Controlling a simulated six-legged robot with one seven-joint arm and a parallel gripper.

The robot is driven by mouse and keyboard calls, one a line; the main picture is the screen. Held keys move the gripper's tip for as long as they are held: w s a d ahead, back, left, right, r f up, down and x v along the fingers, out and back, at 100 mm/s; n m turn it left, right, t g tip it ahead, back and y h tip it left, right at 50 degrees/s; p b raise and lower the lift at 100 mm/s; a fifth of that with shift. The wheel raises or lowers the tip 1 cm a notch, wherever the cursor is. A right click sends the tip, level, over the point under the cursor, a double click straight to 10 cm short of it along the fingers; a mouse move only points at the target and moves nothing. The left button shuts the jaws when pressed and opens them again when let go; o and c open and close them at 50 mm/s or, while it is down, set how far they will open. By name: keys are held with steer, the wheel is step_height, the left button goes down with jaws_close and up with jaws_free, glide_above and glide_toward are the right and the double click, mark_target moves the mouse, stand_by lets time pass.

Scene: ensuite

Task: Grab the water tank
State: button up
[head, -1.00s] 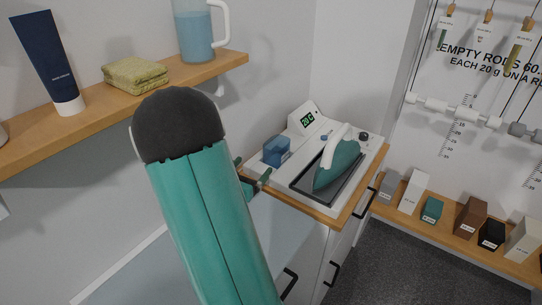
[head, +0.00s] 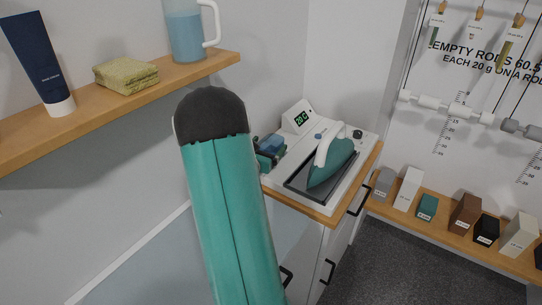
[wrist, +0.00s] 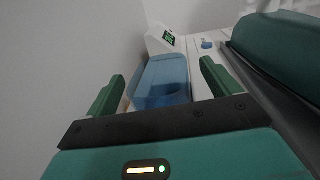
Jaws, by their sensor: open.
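The water tank (wrist: 160,82) is a small translucent blue box at the left end of the white iron station (head: 290,180). In the wrist view it appears between the two green fingers of my gripper (wrist: 160,86), with a gap on each side. My gripper is open and nothing is held. In the head view the tank (head: 273,143) is partly hidden by my gripper (head: 267,158) and arm. A teal iron (head: 332,163) rests on the dark plate just right of the tank.
A display (head: 301,119) reading 20 °C stands behind the tank. A wall shelf (head: 200,76) at upper left holds a jug of blue water (head: 186,32), a folded cloth (head: 126,76) and a dark blue tube (head: 38,62). Several blocks line a low shelf (head: 450,232) at right.

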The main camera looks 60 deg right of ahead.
steer(key=shift+c, duration=0.4)
steer(key=c, duration=1.3)
steer(key=shift+r, duration=0.1)
